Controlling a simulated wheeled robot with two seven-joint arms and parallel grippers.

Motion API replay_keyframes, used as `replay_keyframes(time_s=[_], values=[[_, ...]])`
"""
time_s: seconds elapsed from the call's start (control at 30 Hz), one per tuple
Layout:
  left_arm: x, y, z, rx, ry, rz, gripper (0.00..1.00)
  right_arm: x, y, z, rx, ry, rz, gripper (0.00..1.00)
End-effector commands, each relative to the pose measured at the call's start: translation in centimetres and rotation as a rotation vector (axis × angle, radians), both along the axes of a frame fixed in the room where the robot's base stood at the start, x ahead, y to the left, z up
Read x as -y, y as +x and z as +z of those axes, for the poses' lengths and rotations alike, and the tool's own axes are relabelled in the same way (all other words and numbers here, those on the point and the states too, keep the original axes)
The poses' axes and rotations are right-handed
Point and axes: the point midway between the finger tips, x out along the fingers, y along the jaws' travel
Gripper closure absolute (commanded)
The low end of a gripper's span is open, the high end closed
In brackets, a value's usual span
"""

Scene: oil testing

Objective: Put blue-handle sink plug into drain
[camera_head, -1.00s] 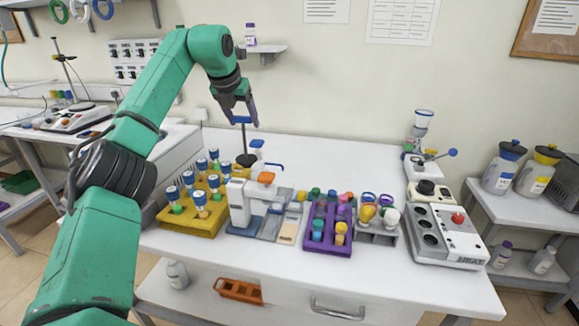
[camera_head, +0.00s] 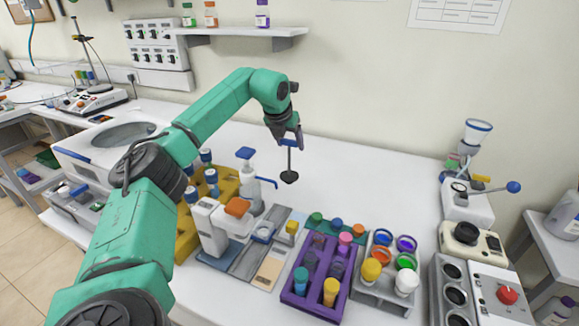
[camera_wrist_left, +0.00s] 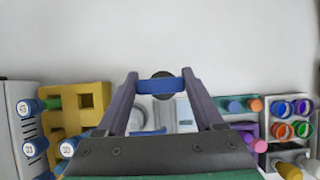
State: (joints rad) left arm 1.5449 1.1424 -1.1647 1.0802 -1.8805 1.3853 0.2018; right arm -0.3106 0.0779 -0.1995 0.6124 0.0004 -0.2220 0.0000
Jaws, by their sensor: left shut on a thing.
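The sink plug shows a blue handle (camera_head: 289,142), a thin dark stem and a black round stopper (camera_head: 289,178) hanging upright below. My left gripper (camera_head: 287,138) is shut on the blue handle, behind and right of the white pump bottle. The stopper appears clear of the white table. In the left wrist view the blue handle (camera_wrist_left: 160,86) lies across between my two fingers, with part of the black stopper (camera_wrist_left: 162,74) behind it. A round grey basin (camera_head: 125,132) in a white housing is at the left, partly behind my left arm. I cannot make out its drain. My right gripper is not in view.
The pump bottle (camera_head: 246,180), yellow rack (camera_head: 187,238) and purple rack (camera_head: 290,297) of coloured vials stand in front. A ringed holder (camera_head: 378,293) and heater unit (camera_head: 493,310) are at right. The white table behind them is clear.

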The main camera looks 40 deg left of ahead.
Motion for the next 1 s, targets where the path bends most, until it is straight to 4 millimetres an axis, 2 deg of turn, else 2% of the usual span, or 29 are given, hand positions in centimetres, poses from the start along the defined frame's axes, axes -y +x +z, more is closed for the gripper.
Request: replay_keyframes(time_s=[0.03, 0.2, 0.37, 0.67, 0.7, 0.77, 1.0], values=[[0.0, -0.1, -1.3, -0.004, 0.001, -0.001, 1.00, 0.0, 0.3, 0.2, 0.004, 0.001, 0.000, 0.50], [0.0, 0.0, -4.0, -0.002, 0.000, -0.001, 1.00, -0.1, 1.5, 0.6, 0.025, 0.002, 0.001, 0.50], [0.0, 0.0, -6.9, -0.001, 0.000, 0.000, 1.00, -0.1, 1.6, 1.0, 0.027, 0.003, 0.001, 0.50], [0.0, 0.1, -7.5, 0.002, 0.000, -0.001, 1.00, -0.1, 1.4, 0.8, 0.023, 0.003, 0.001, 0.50], [0.0, 0.0, -7.5, 0.002, 0.000, -0.001, 0.23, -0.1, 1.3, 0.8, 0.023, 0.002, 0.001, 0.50], [0.0, 0.0, -7.5, 0.002, 0.000, -0.001, 0.01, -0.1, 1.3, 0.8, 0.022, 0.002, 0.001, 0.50], [0.0, 0.1, -7.4, 0.002, 0.000, -0.001, 0.01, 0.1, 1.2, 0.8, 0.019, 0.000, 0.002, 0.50]])
